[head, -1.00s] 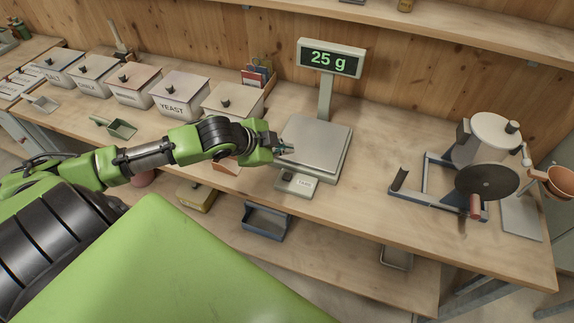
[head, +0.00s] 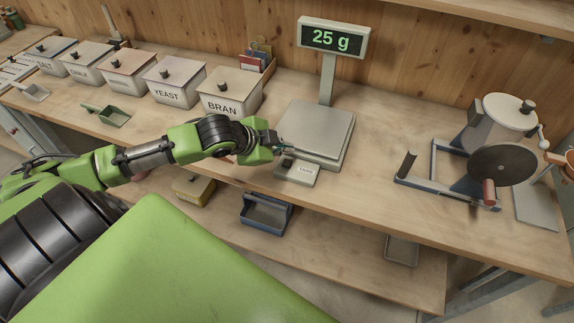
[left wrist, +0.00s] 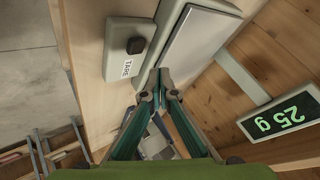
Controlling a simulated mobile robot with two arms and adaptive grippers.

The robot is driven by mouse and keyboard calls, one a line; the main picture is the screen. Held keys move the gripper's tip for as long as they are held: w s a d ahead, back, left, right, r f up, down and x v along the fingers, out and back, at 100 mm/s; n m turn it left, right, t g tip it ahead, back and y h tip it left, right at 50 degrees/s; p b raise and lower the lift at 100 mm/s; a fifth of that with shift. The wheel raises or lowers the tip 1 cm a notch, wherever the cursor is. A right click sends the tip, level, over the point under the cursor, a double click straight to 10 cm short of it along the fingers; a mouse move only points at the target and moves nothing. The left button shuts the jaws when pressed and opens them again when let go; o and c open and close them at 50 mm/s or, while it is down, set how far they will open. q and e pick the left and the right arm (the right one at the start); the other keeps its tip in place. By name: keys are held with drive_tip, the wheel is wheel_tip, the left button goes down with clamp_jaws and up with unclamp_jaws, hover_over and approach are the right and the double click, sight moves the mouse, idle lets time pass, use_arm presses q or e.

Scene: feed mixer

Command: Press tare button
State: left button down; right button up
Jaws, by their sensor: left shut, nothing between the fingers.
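The scale has a bare pale plate (head: 316,128) and a display (head: 332,38) on a post that reads 25 g. In front of it lies a small grey box (head: 302,176) with a TARE label. In the left wrist view this box (left wrist: 116,62) carries a dark tare button (left wrist: 136,45). My left gripper (head: 284,149) is shut and empty, just above and behind the box at the plate's front left. In the left wrist view its closed fingertips (left wrist: 158,78) are beside the box, apart from the button in the picture. My right gripper is not in view.
Lidded bins, among them YEAST (head: 174,83) and BRAN (head: 228,95), line the bench to the left. A green scoop (head: 107,116) lies before them. A hand-cranked mill (head: 490,150) stands to the right. Bench space between scale and mill is clear.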

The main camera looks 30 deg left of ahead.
sight(285, 164)
use_arm(q)
drive_tip(key=shift+f, duration=1.35)
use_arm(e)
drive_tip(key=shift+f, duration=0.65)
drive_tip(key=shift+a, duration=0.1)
use_arm(q)
drive_tip(key=shift+f, duration=0.15)
drive_tip(key=shift+f, duration=0.25)
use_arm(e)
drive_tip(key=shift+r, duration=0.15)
use_arm(q)
drive_tip(key=shift+f, duration=0.5)
drive_tip(key=shift+r+p, duration=0.9)
drive_tip(key=shift+p, duration=0.2)
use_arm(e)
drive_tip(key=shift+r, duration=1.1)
